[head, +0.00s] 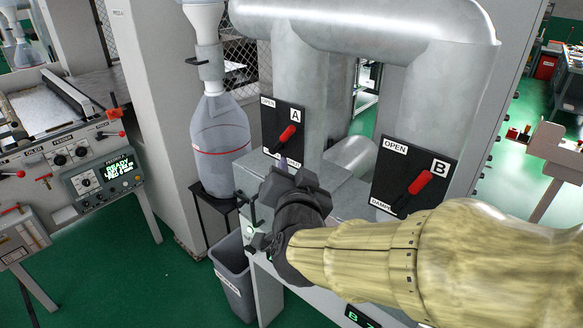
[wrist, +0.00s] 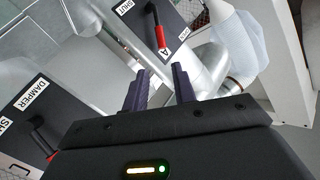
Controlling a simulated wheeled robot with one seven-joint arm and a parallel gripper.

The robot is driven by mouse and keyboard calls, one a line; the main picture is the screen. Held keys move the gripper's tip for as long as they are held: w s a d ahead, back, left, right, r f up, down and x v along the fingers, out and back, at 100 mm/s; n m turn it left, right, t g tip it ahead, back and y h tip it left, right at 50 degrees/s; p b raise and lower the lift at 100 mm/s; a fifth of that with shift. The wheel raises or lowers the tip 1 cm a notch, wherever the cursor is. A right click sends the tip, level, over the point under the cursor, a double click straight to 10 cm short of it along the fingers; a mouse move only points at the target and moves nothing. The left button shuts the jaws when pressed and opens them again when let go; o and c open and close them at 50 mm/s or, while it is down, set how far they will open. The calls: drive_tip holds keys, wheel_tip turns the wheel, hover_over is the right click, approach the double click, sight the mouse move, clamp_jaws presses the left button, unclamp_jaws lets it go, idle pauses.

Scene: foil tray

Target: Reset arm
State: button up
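My gripper (wrist: 160,88) is open in the wrist view, its two dark purple fingers apart with nothing between them. In the head view my gripper (head: 288,178) is at the end of my arm, in front of the metal ducts and below panel A; its fingers are mostly hidden there. Panel A (head: 270,115) has a red-handled lever (head: 287,136); the lever also shows beyond the fingers in the wrist view (wrist: 160,36). Panel B (head: 405,160) has a red-handled lever (head: 420,182), partly close behind my arm. I see no contact with either lever.
A clear plastic collecting bag (head: 220,140) hangs left of the ducts. A grey bin (head: 232,280) stands on the floor below my gripper. A control console (head: 85,175) is at the left. Green floor (head: 110,270) is open between them.

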drive_tip(key=s+d+f+n+g, duration=0.3)
drive_tip(key=d+f+g, duration=0.15)
drive_tip(key=f, duration=0.55)
drive_tip(key=s+d+f+n+g, duration=0.2)
drive_tip(key=d+f+g, duration=0.3)
drive_tip(key=f, duration=0.4)
drive_tip(key=s+d+f+g, duration=0.3)
drive_tip(key=s+f+g, duration=0.1)
drive_tip(key=s, duration=0.2)
drive_tip(key=shift+d+n, duration=0.3)
drive_tip(key=shift+n, duration=0.1)
drive_tip(key=shift+w+g, duration=0.15)
drive_tip(key=shift+g, duration=0.1)
